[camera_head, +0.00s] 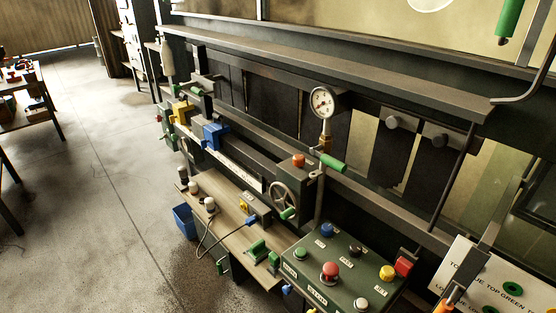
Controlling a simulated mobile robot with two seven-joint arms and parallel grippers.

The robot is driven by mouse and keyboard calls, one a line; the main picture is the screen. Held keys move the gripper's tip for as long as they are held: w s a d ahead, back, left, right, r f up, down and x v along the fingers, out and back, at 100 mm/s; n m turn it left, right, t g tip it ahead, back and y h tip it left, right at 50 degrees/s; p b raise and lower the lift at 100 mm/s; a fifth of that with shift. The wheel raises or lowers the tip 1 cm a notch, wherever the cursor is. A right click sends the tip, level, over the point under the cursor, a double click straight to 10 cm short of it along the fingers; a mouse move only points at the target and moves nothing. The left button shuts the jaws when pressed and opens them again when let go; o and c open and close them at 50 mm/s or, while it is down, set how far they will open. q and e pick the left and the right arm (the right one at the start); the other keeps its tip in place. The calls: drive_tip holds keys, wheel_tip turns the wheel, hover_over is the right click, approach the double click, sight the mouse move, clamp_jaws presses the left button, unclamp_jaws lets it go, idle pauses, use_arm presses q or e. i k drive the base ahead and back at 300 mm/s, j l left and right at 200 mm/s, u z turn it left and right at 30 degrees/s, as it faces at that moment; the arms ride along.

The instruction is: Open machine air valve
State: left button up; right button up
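A round white-faced pressure gauge (322,101) stands on a pipe with a brass fitting (326,142) in the middle of the head view. A green lever handle (333,163) sticks out to the right just below it, on the same pipe. This looks like the machine air valve, but no label on it can be read. Another green handle (510,18) hangs at the top right on a bent rod. Neither of my grippers shows, so I cannot tell their state or what they hold.
A green control box (330,268) with coloured buttons stands below the valve. A spoked handwheel (284,199) is to its left. A lettered white sign (480,280) is at the lower right. A blue bin (185,221) sits on the floor.

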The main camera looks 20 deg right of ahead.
sight(335, 164)
drive_tip(key=z, duration=1.15)
